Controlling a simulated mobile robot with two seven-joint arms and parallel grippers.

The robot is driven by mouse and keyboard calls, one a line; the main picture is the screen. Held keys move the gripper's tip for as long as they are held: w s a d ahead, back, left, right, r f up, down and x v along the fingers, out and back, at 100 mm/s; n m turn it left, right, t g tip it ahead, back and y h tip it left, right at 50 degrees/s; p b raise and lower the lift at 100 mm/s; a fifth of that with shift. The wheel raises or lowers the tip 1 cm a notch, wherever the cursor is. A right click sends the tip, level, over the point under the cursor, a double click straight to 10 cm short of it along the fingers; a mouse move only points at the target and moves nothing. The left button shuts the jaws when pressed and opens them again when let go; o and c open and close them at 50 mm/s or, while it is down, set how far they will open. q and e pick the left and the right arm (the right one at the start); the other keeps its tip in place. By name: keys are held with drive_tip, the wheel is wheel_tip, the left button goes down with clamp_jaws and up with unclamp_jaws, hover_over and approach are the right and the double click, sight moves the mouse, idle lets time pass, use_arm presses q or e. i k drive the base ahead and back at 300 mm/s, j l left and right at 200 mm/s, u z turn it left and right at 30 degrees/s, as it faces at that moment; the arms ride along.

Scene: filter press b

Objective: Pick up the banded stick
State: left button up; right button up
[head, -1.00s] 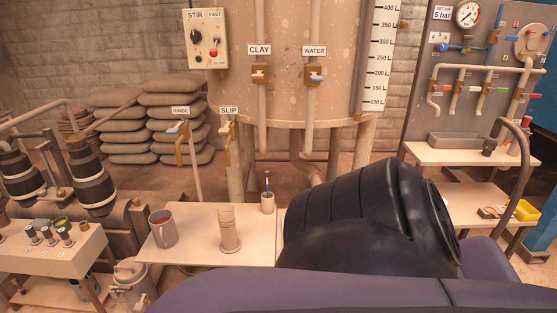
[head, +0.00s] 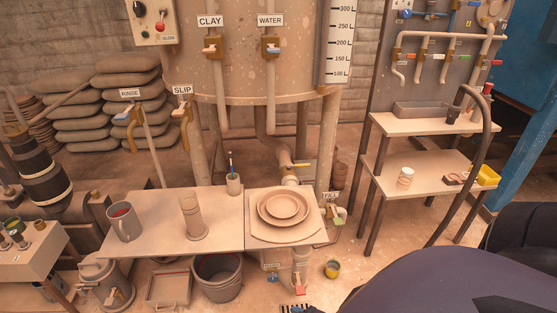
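Part of my arm, dark and rounded, fills the lower right corner. Neither of my grippers shows, and nothing touches the stick.
A grey mug (head: 124,222) and a beige cylinder (head: 192,217) stand on the table left of the cup. Stacked round plates (head: 283,207) lie on the board to its right. A bucket (head: 218,277) is below. Pipes and valves hang behind.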

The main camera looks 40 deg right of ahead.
sight(230, 154)
drive_tip(key=z, duration=1.05)
drive_tip(key=i+j+u, duration=0.15)
drive_tip(key=i, duration=0.5)
drive_tip(key=i+j+u, duration=0.15)
drive_tip(key=i, duration=0.5)
